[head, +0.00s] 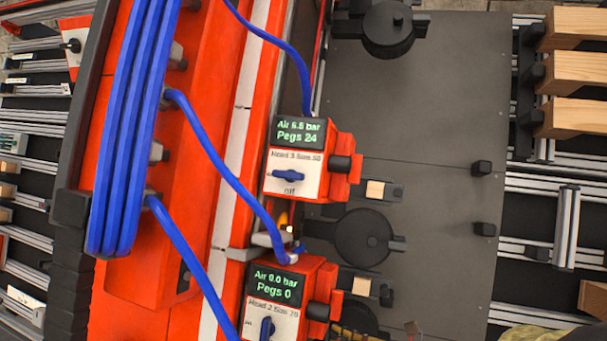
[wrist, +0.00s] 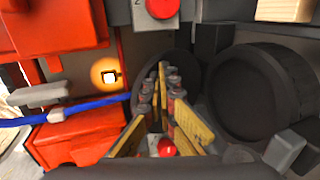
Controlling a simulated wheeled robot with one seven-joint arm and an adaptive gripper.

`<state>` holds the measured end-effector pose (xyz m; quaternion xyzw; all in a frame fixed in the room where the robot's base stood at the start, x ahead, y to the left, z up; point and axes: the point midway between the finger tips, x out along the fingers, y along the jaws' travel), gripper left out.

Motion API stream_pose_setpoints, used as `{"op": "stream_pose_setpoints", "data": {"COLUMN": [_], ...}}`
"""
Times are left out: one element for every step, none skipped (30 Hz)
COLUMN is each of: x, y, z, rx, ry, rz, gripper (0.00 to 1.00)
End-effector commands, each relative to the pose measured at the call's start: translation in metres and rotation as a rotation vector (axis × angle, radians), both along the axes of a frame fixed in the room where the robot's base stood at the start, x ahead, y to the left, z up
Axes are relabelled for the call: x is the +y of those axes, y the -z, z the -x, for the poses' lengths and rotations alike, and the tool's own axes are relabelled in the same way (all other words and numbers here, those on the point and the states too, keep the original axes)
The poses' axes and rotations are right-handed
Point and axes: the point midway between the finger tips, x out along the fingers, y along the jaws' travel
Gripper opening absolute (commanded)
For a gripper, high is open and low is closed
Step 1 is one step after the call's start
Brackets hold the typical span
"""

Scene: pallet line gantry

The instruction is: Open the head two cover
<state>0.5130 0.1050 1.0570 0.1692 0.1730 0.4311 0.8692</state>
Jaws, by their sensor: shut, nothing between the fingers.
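In the head view the head two unit (head: 278,300) is a red box with a display reading air 0.0 bar and pegs 0, and a blue knob. A dark round lid (head: 363,237) lies on the grey plate to its upper right. I cannot tell for certain which lid is the head two cover. In the wrist view my gripper (wrist: 163,72) is shut and empty, its yellow-sided fingers converging in front of a dark round part (wrist: 185,68). A large dark round part (wrist: 262,92) stands to their right. I cannot make out my gripper in the head view.
Blue hoses (head: 215,160) cross the red frame. An orange lamp (wrist: 108,77) glows left of my fingers, and a red button (wrist: 162,8) is above. Wooden blocks (head: 580,67) lie at the right.

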Motion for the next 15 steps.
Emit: {"op": "stream_pose_setpoints", "data": {"x": [0.003,0.004,0.006,0.007,0.008,0.01,0.011,0.012,0.013,0.013,0.014,0.014,0.014,0.013,0.013], "y": [-0.001,-0.002,-0.002,-0.002,-0.002,-0.003,-0.003,-0.003,-0.003,-0.003,-0.003,-0.003,-0.003,-0.003,-0.003], "z": [0.001,0.001,0.001,0.001,0.001,0.002,0.002,0.002,0.002,0.002,0.002,0.002,0.002,0.002,0.002], "rx": [0.0,0.0,0.001,0.001,0.001,0.0,0.0,0.0,0.001,0.001,0.001,0.0,0.0,0.0,0.0], "ry": [-0.001,-0.001,0.0,-0.001,-0.001,-0.001,-0.001,-0.001,0.0,0.0,0.0,0.001,0.001,0.001,0.001], "rz": [0.0,0.0,-0.001,-0.001,-0.001,0.0,0.0,0.0,0.001,0.001,0.001,0.0,0.0,0.0,0.0], "gripper": [0.0,0.0,0.0,0.0,0.0,0.0,0.0,0.0,0.0,0.0,0.0,0.0,0.0,0.0,0.0]}}
